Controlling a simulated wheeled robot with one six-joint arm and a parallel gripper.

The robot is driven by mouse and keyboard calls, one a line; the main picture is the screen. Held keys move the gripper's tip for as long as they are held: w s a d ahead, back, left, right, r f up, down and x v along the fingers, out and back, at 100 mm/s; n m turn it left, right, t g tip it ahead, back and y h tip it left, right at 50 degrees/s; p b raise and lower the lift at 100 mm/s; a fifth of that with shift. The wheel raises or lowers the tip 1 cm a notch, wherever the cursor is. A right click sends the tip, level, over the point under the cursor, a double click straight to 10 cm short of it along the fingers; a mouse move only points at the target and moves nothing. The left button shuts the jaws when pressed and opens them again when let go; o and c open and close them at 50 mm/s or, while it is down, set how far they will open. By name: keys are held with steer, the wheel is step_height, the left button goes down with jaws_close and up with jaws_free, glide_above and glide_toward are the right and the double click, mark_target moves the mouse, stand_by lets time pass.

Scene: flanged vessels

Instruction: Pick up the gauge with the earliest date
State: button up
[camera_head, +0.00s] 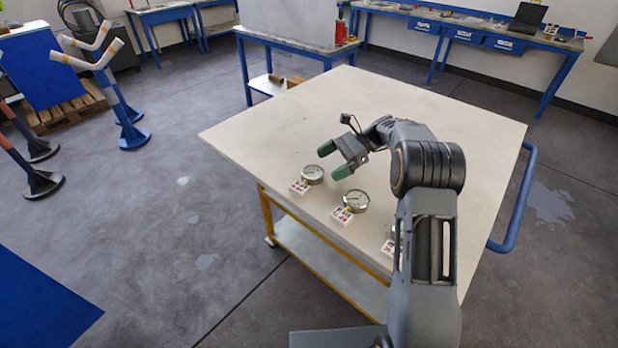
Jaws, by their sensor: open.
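Three gauges with dated tags stand in a row along the near edge of the table. The left gauge (312,174) has a round white dial and a white tag with red and dark print (299,187). The middle gauge (355,200) looks alike, with its tag (342,216) at its front left. The right gauge (396,232) is mostly hidden behind my arm; part of its tag (388,249) shows. The dates are too small to read. My gripper (334,160) is open and empty, with green fingertips, above the table near the left and middle gauges.
The light-topped table (290,115) has a yellow frame and a blue handle (515,205) on its right. Its far part is clear. Blue workbenches (470,35) stand at the back, and blue stands (130,135) are on the left floor.

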mark_target(314, 171)
steer(key=shift+p+x, duration=0.9)
steer(key=shift+x, duration=1.8)
steer(key=shift+c, duration=0.4)
steer(key=c, duration=1)
steer(key=shift+w, duration=0.1)
steer(key=shift+c, duration=0.4)
steer(key=shift+r, duration=0.15)
